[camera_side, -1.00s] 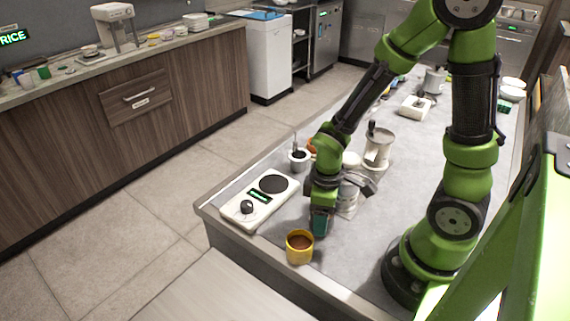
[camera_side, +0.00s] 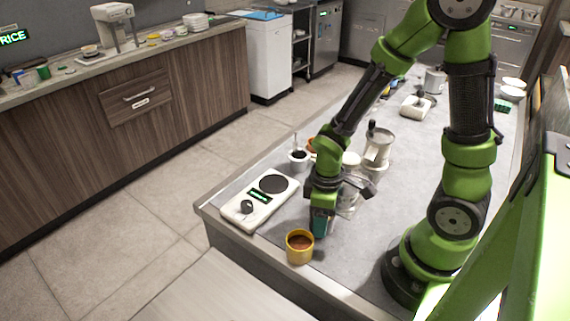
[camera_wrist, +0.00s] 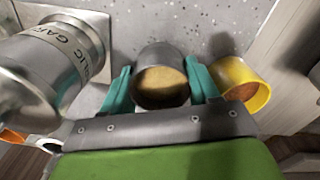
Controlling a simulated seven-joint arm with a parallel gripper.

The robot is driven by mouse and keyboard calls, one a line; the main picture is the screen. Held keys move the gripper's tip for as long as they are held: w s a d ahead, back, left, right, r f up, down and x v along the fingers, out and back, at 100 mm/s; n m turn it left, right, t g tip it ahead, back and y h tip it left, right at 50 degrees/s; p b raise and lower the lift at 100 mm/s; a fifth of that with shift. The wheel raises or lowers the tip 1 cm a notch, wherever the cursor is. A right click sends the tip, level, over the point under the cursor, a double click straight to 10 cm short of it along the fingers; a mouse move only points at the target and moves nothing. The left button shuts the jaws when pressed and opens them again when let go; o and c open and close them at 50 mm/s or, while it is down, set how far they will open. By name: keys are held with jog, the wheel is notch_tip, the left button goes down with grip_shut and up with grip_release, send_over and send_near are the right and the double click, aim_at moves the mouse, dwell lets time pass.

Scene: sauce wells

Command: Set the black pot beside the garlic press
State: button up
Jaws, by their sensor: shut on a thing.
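The black pot (camera_wrist: 161,88) is a dark round cup with yellow sauce in it, seen in the wrist view. My gripper (camera_wrist: 162,84) is shut on it, with one teal finger on each side. In the side view my gripper (camera_side: 320,225) is low over the counter near its front edge, and the pot is hidden there. A metal cylinder lettered "GARLIC" (camera_wrist: 50,65), apparently the garlic press, lies left of the pot in the wrist view, apart from it. In the side view it is partly hidden behind my gripper. I cannot tell whether the pot touches the counter.
A yellow pot (camera_side: 299,247) with brown sauce stands close by at the counter's front edge; the wrist view shows it right of my finger (camera_wrist: 240,85). A white scale (camera_side: 261,198) is to the left. A white pot (camera_side: 298,158) and another metal cylinder (camera_side: 377,147) stand behind.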

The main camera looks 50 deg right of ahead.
jog(key=shift+f, duration=0.2)
jog(key=o, duration=1.2)
notch_tip(320, 180, up, 8)
dwell(0.3)
